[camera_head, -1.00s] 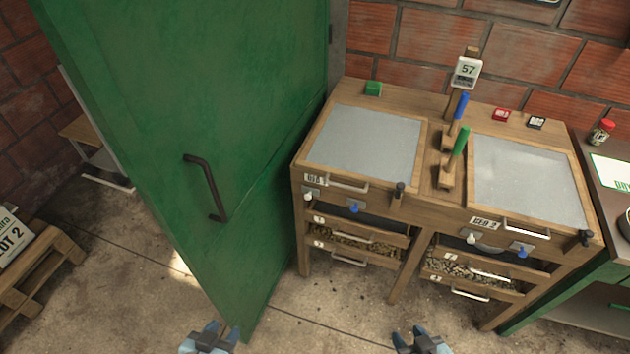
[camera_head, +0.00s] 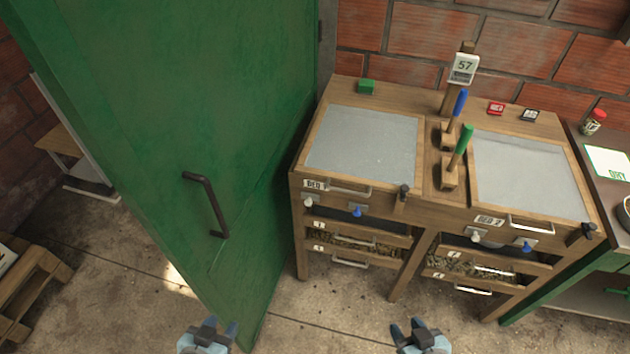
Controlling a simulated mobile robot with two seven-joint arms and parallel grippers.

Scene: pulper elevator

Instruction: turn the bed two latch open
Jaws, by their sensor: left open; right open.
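The bed two unit, marked by a BED 2 label (camera_head: 489,221), is the right half of the wooden bench. Its grey lid (camera_head: 525,172) lies closed. A dark latch knob (camera_head: 587,230) sits at the right end of its front edge. A metal handle (camera_head: 530,224) is on the same front, with a white knob (camera_head: 476,233) and a blue knob (camera_head: 527,246) below. My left gripper (camera_head: 222,327) is open and empty, low in front of the green door. My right gripper (camera_head: 409,328) is open and empty, below and in front of the bench, well apart from the latch.
A large green door (camera_head: 160,130) with a dark handle (camera_head: 206,204) stands left of the bench. The bed one lid (camera_head: 362,145) has its own dark latch (camera_head: 404,192). A side table (camera_head: 603,165) stands at right. Concrete floor (camera_head: 335,305) is clear before the bench.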

